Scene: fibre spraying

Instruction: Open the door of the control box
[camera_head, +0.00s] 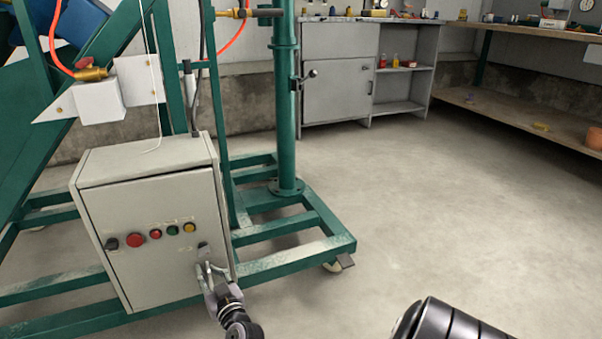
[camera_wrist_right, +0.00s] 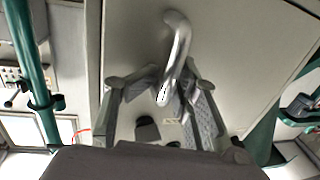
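The control box (camera_head: 150,190) is a grey-beige metal cabinet low on the green frame. Its front door is closed and carries a dark knob (camera_head: 111,243), a red round button (camera_head: 135,240) and smaller coloured buttons. My right gripper (camera_head: 208,275) is at the door's lower right. In the right wrist view, the silver bent door handle (camera_wrist_right: 178,50) runs between the gripper's fingers (camera_wrist_right: 172,82). The fingertips close in from both sides of the handle and appear to grip it. Part of the handle's lower end is hidden among the fingers. My left gripper is not in view.
The green frame (camera_head: 285,250) surrounds the box, with a post (camera_head: 285,120) behind it. A grey cabinet (camera_head: 338,90) and a wooden bench (camera_head: 520,110) stand at the back. The floor (camera_head: 430,210) to the right is clear.

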